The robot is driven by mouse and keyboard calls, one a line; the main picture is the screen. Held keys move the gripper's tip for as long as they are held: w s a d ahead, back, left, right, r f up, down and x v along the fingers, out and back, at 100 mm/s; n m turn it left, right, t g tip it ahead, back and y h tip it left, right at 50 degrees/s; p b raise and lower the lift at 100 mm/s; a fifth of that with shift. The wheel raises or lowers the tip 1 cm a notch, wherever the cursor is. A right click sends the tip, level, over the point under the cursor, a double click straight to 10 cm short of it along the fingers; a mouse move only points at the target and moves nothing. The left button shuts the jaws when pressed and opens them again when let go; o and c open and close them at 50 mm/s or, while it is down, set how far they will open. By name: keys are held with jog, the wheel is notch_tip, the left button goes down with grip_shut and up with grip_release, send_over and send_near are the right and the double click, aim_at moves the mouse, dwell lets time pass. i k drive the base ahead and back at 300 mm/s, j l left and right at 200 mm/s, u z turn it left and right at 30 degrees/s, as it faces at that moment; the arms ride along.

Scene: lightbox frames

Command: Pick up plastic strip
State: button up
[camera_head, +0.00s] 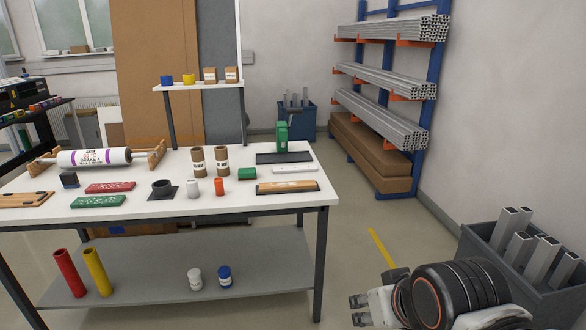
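A thin white strip (295,169), which looks like the plastic strip, lies flat near the right end of the white-topped table (250,213). A flat dark strip (284,157) lies just behind it, and a wooden piece with a black edge (287,187) lies in front of it. My gripper (357,309) is at the bottom of the view, right of the table and well apart from the strip. Its two fingertips show apart with nothing seen between them.
A green block-like tool (282,137) stands behind the strips. A grey bin of metal profiles (480,245) is at the right. Floor between table and bin is open.

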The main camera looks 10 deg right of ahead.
aim_at(309, 167)
jog(key=i+j, duration=0.25)
jog(key=i, duration=0.2)
jog(key=i+j, duration=0.25)
jog(key=i, duration=0.2)
jog(key=i+j+u, duration=0.1)
jog(key=i+j, duration=0.15)
jog(key=i, duration=0.2)
jog(key=i+j, duration=0.2)
jog(key=i, duration=0.3)
jog(key=i+j, duration=0.2)
jog(key=i, duration=0.25)
jog(key=i+j, duration=0.2)
jog(key=i, duration=0.25)
jog(key=l, duration=0.15)
